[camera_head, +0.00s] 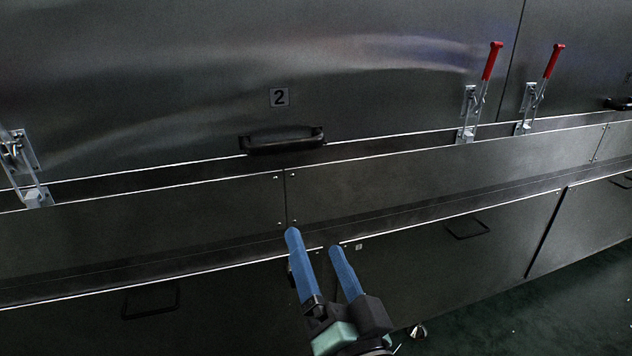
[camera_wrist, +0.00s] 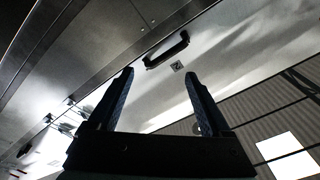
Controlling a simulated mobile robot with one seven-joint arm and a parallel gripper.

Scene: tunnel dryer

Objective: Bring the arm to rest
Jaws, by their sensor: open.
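My gripper (camera_head: 314,242) is at the lower middle of the head view, in front of the dark metal lower panels. Its two blue fingers are spread apart with nothing between them, and they point up toward the dryer. In the wrist view my gripper (camera_wrist: 160,78) is also open and empty. Its fingers frame the black handle (camera_wrist: 167,50) and the small number plate (camera_wrist: 177,66) on the panel beyond. I cannot tell from the frames whether a fingertip touches the panel.
Panel 2 (camera_head: 180,70) has a black handle (camera_head: 282,139) at its lower edge. Red-handled toggle clamps (camera_head: 481,90) and (camera_head: 540,90) project at the right; another clamp (camera_head: 22,168) is at the left edge. A ledge runs below. Dark green floor (camera_head: 520,320) is clear at lower right.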

